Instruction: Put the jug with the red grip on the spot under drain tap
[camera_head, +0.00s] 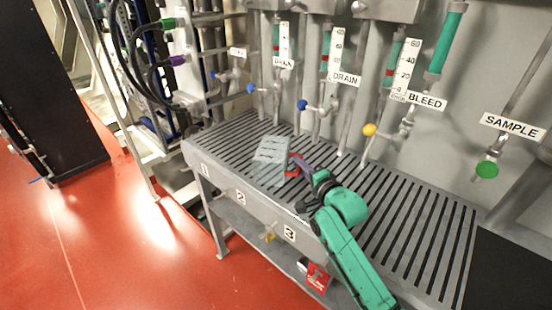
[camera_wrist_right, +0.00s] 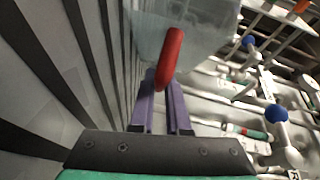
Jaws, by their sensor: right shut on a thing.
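The clear jug (camera_head: 270,160) with the red grip (camera_head: 294,164) is over the slatted bench, left of my right gripper (camera_head: 305,168). I cannot tell whether its base touches the slats. In the right wrist view the jug (camera_wrist_right: 205,30) fills the top, and the purple fingers of my right gripper (camera_wrist_right: 165,82) are shut on the red grip (camera_wrist_right: 168,58). A drain tap with a blue knob (camera_head: 302,105) is on the wall behind the jug, near a DRAIN label (camera_head: 346,80). Another DRAIN label (camera_head: 283,63) is further left. My left gripper is out of view.
The slatted bench (camera_head: 410,215) has free room to the right and left of the jug. Other taps have a blue knob (camera_head: 250,88), a yellow knob (camera_head: 369,130) and a green knob (camera_head: 487,169). Pipes rise along the back edge. Number plates mark the bench front.

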